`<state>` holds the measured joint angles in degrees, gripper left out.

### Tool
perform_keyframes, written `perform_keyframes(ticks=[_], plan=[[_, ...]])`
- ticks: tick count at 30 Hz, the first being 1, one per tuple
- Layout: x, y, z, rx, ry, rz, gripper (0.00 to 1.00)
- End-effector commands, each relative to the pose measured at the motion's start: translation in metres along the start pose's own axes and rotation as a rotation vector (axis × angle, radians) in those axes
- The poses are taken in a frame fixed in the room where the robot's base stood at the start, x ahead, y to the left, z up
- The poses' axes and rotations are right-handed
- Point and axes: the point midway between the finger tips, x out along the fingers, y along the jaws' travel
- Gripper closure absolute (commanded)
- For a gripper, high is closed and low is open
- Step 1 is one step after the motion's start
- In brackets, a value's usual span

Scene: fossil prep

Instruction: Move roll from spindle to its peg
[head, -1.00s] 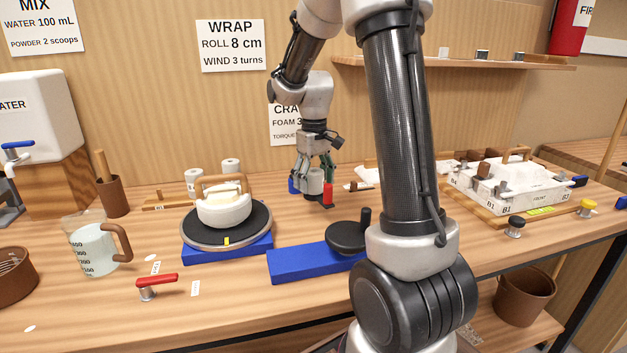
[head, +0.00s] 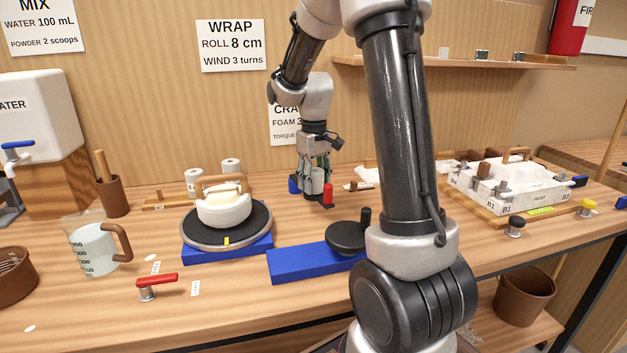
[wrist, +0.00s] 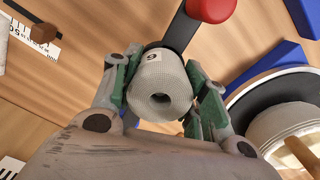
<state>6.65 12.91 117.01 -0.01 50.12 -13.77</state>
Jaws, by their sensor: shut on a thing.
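My gripper (head: 315,174) points down at the back middle of the bench, its fingers on either side of a white roll (head: 314,187). In the wrist view the green-padded fingers of my gripper (wrist: 163,82) are shut on the roll (wrist: 160,97), whose dark centre hole faces the camera. A dark strip (wrist: 184,30) with a red end piece (wrist: 211,7) lies beside the roll; the red piece also shows in the head view (head: 327,192). Any spindle inside the roll is hidden. Two more white rolls (head: 193,182) (head: 231,166) stand at the back left.
A turntable (head: 252,228) with a white handled piece (head: 224,208) stands left of my gripper. A blue slab (head: 298,263) with a dark cranked disc (head: 347,237) lies in front. A jug (head: 92,250) is at left; a white block tray (head: 530,195) is at right.

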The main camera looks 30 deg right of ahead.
Motion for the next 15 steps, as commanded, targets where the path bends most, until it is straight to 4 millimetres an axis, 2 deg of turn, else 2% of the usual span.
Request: perform_keyframes(ticks=[7,15], plan=[[-0.0101,0.0000,-0.0001,0.000,0.001,0.000,1.00],[-0.0109,0.0000,-0.0001,0.001,0.001,0.000,1.00]])
